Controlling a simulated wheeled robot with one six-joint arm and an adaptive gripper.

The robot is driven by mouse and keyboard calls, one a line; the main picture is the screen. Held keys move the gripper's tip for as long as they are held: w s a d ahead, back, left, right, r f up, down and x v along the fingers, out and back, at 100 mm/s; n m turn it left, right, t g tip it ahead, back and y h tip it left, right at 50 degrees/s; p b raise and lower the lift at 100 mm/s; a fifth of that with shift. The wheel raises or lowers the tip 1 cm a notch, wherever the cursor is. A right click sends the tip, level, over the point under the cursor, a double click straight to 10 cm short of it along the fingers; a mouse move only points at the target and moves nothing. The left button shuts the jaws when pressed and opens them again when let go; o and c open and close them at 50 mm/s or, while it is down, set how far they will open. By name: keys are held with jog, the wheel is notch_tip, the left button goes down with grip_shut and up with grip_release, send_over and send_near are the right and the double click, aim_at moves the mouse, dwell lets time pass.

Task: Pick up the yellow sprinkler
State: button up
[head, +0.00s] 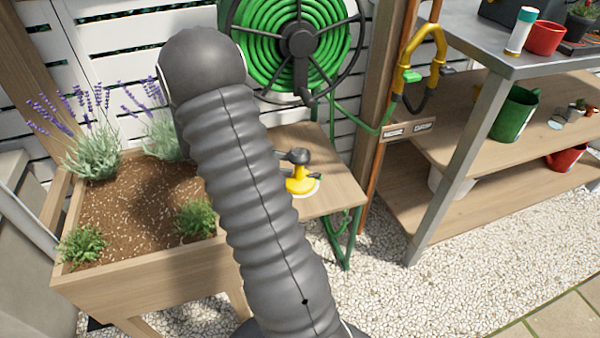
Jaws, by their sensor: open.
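The yellow sprinkler (300,184) stands upright on a small wooden table (338,190) in the middle of the head view. My gripper does not show; the arm's far end is at the upper left of the sprinkler in the picture. I see nothing holding the sprinkler.
A wooden planter (150,271) with lavender and small shrubs stands at left. A green hose reel (330,45) hangs behind the table. At right, a metal-topped bench (465,45) holds pots, with a green bucket (514,113) on its shelf. Gravel lies in front.

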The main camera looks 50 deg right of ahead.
aim_at(299, 166)
jog(key=shift+x, duration=2.6)
grip_shut()
